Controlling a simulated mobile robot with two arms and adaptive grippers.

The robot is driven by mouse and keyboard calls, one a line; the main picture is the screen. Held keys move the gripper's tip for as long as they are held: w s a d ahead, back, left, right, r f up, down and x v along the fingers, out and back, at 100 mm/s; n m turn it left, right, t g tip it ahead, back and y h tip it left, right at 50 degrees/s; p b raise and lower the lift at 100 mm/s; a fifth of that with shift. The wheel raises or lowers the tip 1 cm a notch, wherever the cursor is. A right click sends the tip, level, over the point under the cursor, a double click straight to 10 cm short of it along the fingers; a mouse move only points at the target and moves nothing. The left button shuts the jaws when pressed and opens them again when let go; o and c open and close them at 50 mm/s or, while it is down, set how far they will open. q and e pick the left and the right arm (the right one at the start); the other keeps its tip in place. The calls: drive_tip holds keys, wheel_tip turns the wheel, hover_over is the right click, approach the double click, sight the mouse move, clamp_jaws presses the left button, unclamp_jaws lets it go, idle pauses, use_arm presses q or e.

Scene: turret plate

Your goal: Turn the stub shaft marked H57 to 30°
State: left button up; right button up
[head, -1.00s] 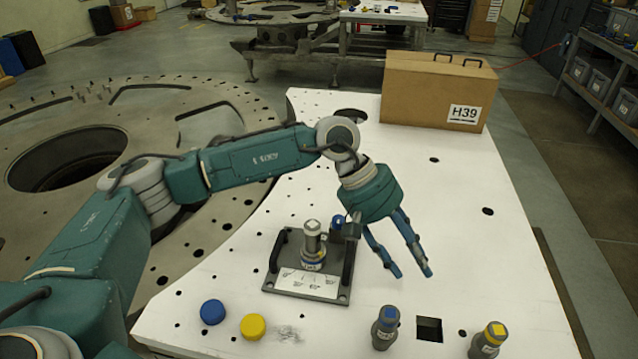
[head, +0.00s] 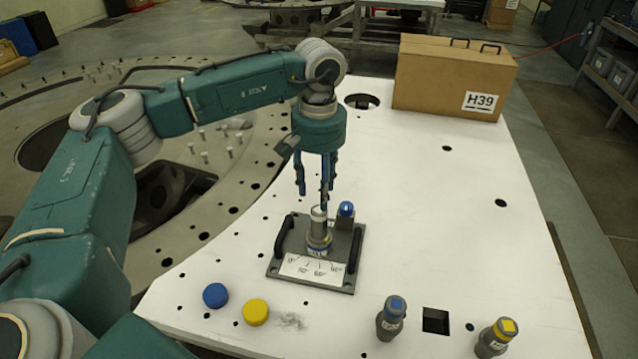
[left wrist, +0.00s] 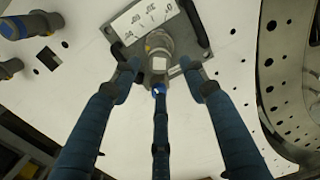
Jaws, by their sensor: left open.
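The stub shaft (head: 319,232) stands upright on a dark base plate (head: 351,286) with a handle at each side. Its pale top is squared and a label sits on its collar; I cannot read H57 there. A white angle scale (head: 312,270) lies in front of it, and a blue-topped post (head: 346,210) stands behind it. My left gripper (head: 318,193) points down, open and empty, just above and behind the shaft. In the left wrist view the shaft (left wrist: 159,50) shows between and beyond the fingers (left wrist: 160,85). My right gripper is not in view.
A blue cap (head: 215,295) and a yellow cap (head: 256,312) lie front left. A blue-marked cylinder (head: 391,319) and a yellow-marked one (head: 496,338) stand front right, beside a square hole (head: 436,320). A box marked H39 (head: 450,78) stands at the back. The table's right side is clear.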

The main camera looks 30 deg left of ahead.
sight(319, 210)
use_arm(q)
drive_tip(key=shift+f+b, duration=2)
drive_tip(key=shift+f, duration=1.15)
drive_tip(key=c, duration=0.9)
drive_tip(key=shift+f+m+b, duration=0.1)
drive_tip(key=shift+m+b, duration=0.3)
drive_tip(key=shift+m, duration=0.7)
drive_tip(key=m, duration=0.3)
drive_tip(key=shift+m+b, duration=0.3)
